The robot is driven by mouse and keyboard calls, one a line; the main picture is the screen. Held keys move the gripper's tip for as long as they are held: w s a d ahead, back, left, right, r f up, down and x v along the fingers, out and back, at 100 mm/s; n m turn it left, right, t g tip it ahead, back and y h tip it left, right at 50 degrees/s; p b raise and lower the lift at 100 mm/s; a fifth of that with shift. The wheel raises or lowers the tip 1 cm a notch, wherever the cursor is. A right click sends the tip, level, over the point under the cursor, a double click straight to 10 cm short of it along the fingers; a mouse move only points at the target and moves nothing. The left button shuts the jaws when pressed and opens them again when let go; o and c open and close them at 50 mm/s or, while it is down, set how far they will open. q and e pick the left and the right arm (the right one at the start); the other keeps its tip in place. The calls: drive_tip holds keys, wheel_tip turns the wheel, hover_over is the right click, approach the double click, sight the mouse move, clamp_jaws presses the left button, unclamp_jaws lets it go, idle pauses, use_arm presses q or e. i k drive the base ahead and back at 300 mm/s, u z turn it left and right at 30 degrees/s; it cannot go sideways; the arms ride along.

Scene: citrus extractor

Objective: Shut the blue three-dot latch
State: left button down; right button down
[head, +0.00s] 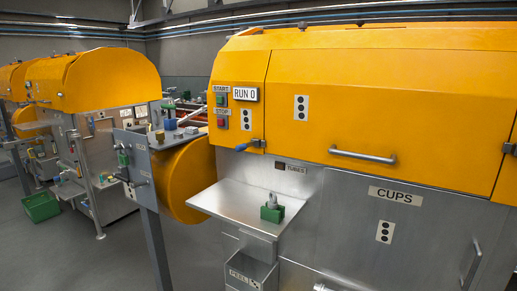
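A small latch (255,144) sits at the lower edge of the yellow hood, left of the long hood handle. Its blue grip (241,147) points left and slightly down from a grey metal body. A white plate with three black dots (246,120) is just above it. Whether the latch is engaged is too small to tell. Neither of my grippers is in view.
A steel shelf (238,204) juts out below the latch, with a green block holding a metal part (272,208) on it. A long handle (362,155) crosses the cover. A control post (157,225) stands left. Grey floor is free in front of the post's left side.

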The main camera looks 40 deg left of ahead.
sight(238, 148)
drive_tip(key=k, duration=0.4)
drive_tip(key=u, duration=0.1)
drive_tip(key=i, duration=0.55)
drive_tip(key=u, duration=1)
drive_tip(key=i, duration=0.75)
drive_tip(key=u, duration=0.75)
